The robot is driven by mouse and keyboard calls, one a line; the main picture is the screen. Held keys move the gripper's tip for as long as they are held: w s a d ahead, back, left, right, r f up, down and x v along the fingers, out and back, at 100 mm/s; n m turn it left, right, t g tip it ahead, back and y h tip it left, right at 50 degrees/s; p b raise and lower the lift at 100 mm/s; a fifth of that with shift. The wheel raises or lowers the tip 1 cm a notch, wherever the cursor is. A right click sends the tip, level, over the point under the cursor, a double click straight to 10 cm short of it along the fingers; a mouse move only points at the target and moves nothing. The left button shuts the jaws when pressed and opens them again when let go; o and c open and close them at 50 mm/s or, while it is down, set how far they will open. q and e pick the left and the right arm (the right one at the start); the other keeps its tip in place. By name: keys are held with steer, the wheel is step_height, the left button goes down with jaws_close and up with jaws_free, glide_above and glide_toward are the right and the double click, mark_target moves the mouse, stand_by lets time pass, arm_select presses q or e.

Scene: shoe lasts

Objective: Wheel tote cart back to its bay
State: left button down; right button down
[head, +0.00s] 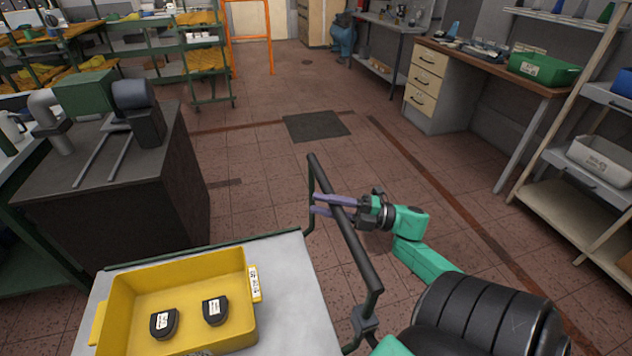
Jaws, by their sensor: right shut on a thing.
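The tote cart (290,290) stands at the bottom, with a grey flat top in a green frame. A yellow tote (185,282) sits on it, holding two dark shoe-heel-like pieces (163,322) with white labels. The cart's push handle (345,225) is a dark bar on green posts at the cart's right side. My right gripper (335,205) has its purple fingers around the bar, shut on it. My left gripper is not in view. The near end of the cart is cut off by the picture edge.
A dark machine bench (115,180) stands close at the cart's left. A dark floor mat (316,126) lies ahead on open tiled floor. A green rack (205,65) and orange frame (250,38) stand behind. A wooden-topped desk (480,65) and shelves (595,160) line the right.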

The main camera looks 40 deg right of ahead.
steer(key=shift+d+f, duration=0.1)
steer(key=shift+d, duration=0.1)
steer(key=c, duration=1)
jaws_free()
steer(key=o, duration=0.4)
steer(key=shift+s+d, duration=0.15)
steer(key=shift+d, duration=0.05)
steer(key=shift+s+d, duration=0.15)
steer(key=shift+d, duration=0.1)
steer(key=shift+s+d, duration=0.1)
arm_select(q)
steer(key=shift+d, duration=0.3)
arm_select(e)
steer(key=shift+a, duration=0.2)
